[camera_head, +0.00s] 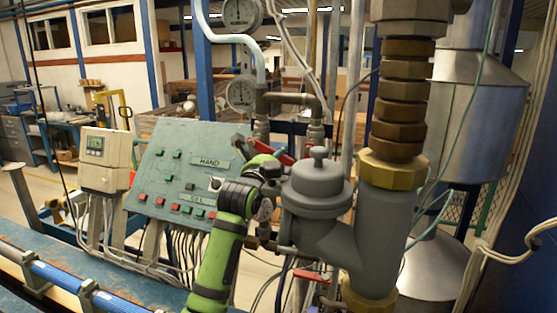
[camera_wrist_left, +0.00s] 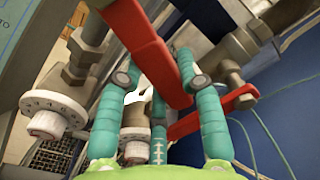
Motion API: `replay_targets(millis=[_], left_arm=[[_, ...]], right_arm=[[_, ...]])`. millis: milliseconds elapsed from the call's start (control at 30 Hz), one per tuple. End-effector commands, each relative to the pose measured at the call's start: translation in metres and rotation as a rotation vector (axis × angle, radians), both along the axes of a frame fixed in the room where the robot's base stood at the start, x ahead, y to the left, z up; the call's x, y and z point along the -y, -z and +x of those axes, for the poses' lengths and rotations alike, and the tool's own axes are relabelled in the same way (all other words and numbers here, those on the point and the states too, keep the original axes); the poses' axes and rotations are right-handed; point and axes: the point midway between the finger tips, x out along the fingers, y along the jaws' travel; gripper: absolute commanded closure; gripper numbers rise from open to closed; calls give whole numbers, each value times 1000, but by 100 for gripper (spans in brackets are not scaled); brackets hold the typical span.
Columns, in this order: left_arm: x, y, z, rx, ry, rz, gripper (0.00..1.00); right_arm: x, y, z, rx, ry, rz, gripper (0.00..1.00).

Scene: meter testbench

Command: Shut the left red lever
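The left red lever (camera_wrist_left: 143,42) is large in the left wrist view and runs down between the fingers of my left gripper (camera_wrist_left: 158,60). The teal fingers stand apart on either side of it; a firm grip is not visible. A second red lever (camera_wrist_left: 212,113) lies lower right, behind the right finger. In the head view my left gripper (camera_head: 266,172) is among the pipes, its fingers mostly hidden. A red lever (camera_head: 262,147) shows above it and another red lever (camera_head: 286,158) just to the right. My right gripper is not in view.
A grey meter body (camera_head: 316,190) and a thick vertical pipe (camera_head: 375,235) stand close right of my gripper. A green control panel (camera_head: 178,165) with buttons is to the left, beside a beige display box (camera_head: 104,160). Gauges (camera_head: 241,93) and cables crowd the space behind.

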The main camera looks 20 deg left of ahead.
Motion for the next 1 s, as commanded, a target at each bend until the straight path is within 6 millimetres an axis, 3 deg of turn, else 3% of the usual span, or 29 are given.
replay_targets(millis=[600, 633, 700, 1000], left_arm=[[3, -5, 0, -1, 3, -76, 100], [3, -5, 0, -2, 3, -77, 61], [3, -5, 0, -1, 3, -76, 39], [3, -5, 0, -2, 1, -71, 39]], right_arm=[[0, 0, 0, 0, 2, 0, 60], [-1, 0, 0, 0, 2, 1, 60], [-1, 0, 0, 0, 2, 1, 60], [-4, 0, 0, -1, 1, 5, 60]])
